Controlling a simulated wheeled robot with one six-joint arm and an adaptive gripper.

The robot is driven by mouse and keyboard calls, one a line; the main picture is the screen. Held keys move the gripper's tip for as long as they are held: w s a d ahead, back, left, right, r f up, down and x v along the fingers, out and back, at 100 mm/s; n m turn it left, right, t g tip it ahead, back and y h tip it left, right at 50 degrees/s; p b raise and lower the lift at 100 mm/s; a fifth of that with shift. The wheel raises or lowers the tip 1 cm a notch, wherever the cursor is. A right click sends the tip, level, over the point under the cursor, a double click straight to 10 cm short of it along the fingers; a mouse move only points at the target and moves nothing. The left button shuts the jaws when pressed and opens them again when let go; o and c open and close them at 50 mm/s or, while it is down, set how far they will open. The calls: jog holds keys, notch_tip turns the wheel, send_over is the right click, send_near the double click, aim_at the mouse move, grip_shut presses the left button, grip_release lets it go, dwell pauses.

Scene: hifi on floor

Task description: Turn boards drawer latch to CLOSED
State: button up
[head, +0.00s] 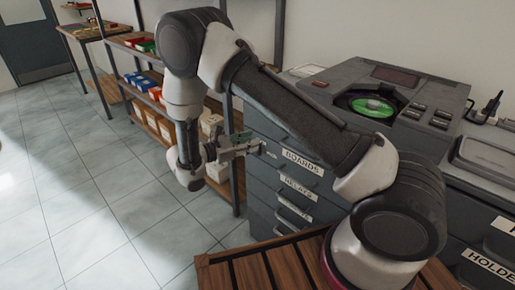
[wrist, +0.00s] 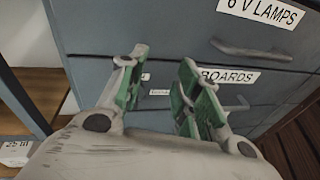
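The BOARDS drawer (head: 285,165) is in the dark grey cabinet, its white label facing out; it also shows in the wrist view (wrist: 262,92). My gripper (head: 256,147) is at the left part of this drawer front in the head view. In the wrist view my gripper (wrist: 160,80) has its two green-padded fingers spread, with a gap between them. A small white label (wrist: 160,92) shows in that gap, too small to read. I cannot make out the latch or which way it points; the fingers may hide it. Contact with the drawer front cannot be told.
A 6 V LAMPS drawer (wrist: 185,30) with a bar handle lies above. The RELAYS drawer (head: 275,182) lies below BOARDS. A shelf rack (head: 236,190) with boxes stands close to the left of the cabinet. A slatted wooden top (head: 250,272) is in front. The tiled floor at left is clear.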

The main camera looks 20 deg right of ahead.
jog(key=a+f+n+t, duration=0.3)
jog(key=f+n+t, duration=0.1)
jog(key=f, duration=0.3)
jog(key=x, duration=0.7)
jog(key=shift+w, duration=0.35)
jog(key=shift+d+f, duration=0.1)
jog(key=shift+d, duration=0.05)
jog(key=shift+c, duration=0.2)
grip_shut()
